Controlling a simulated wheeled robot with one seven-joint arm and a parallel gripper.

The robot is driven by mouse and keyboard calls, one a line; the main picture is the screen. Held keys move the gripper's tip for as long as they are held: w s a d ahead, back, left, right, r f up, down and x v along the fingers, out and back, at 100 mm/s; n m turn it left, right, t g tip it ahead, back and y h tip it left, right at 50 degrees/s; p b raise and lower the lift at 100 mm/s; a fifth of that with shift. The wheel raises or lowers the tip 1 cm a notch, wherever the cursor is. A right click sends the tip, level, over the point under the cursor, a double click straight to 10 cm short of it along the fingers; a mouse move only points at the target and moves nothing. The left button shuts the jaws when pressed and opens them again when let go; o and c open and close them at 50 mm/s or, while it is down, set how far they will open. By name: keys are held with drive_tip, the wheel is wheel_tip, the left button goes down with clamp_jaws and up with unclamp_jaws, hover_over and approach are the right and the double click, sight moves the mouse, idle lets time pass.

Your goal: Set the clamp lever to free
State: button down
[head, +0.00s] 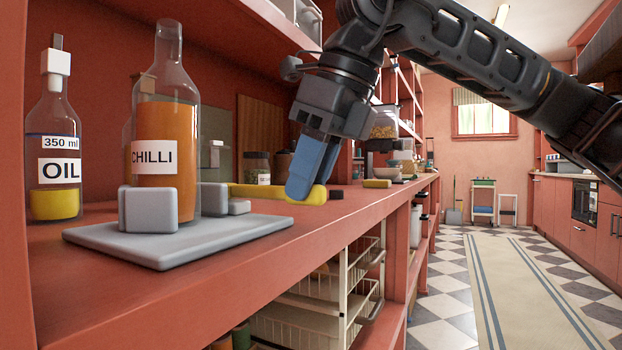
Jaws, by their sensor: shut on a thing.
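The clamp has a flat grey base plate (180,245) and grey blocks (148,210) at the foot of the CHILLI bottle (165,120). The bottle stands upright among the blocks and holds orange liquid. The yellow clamp lever (260,191) reaches right from behind the blocks along the shelf. My gripper (306,182), with blue fingers, is shut on the lever near its right end. The fingers hide part of the lever. A dark piece shows just past its end. Any marking for free is not readable here.
An OIL bottle (54,150) stands at the far left of the shelf (240,270). A lidded jar (257,168) stands behind the lever. A small yellow block (377,184) lies farther along. Wire baskets (310,325) are below. The floor at right is open.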

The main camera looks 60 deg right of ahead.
drive_tip(key=shift+s+a, duration=0.1)
drive_tip(key=c, duration=0.9)
unclamp_jaws()
